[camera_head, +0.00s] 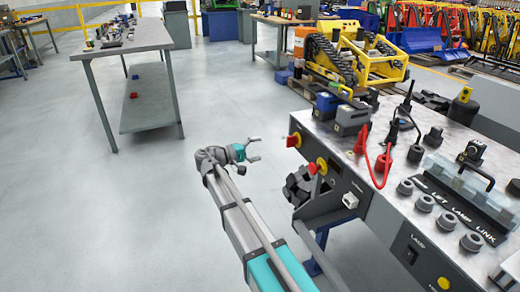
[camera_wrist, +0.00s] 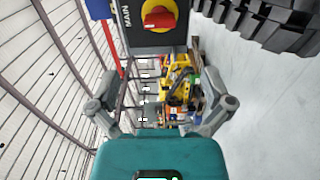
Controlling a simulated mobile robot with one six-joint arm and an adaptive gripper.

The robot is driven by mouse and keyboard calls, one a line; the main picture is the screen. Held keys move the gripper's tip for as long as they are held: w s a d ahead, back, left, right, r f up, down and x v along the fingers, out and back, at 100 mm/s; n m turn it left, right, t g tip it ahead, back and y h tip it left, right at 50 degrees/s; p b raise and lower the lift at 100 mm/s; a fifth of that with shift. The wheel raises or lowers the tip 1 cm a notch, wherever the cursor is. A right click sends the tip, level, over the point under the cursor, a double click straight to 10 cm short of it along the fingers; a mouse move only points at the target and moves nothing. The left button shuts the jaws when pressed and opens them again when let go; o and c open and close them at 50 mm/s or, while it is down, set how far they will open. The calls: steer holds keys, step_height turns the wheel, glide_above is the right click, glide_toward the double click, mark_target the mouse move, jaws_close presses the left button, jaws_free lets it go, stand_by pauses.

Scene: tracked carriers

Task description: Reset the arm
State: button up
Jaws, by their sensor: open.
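My gripper (camera_head: 254,149) is at the end of my extended arm in the head view, left of the control bench and in free air above the floor. Its two fingers are spread apart with nothing between them. In the wrist view my gripper (camera_wrist: 160,108) shows one finger on each side, open and empty. Beyond the fingers, a red and yellow rotary switch (camera_wrist: 158,16) marked MAIN shows at the top. The gripper appears apart from the bench.
The control bench (camera_head: 330,182) on the right carries switches, red cables, a blue-grey box (camera_head: 352,118) and several dark knobs. A grey table (camera_head: 130,42) with small parts stands at the upper left. A yellow tracked carrier (camera_head: 380,66) is behind the bench. The left floor is clear.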

steer(key=s+d+f+m+g+y, duration=0.1)
steer(key=s+d+f+g+y, duration=0.4)
steer(key=s+d+f, duration=0.55)
steer(key=s+d+f+m+y, duration=0.1)
steer(key=s+f+y, duration=0.3)
steer(key=s+y, duration=0.3)
steer(key=s+f+m+y, duration=0.25)
steer(key=s+y, duration=0.25)
steer(key=s, duration=0.3)
step_height(320, 180, up, 36)
steer(key=p, duration=3.7)
steer(key=shift+d+n+g, duration=0.15)
steer(key=shift+n+g, duration=0.15)
steer(key=shift+n, duration=0.15)
steer(key=shift+f, duration=0.1)
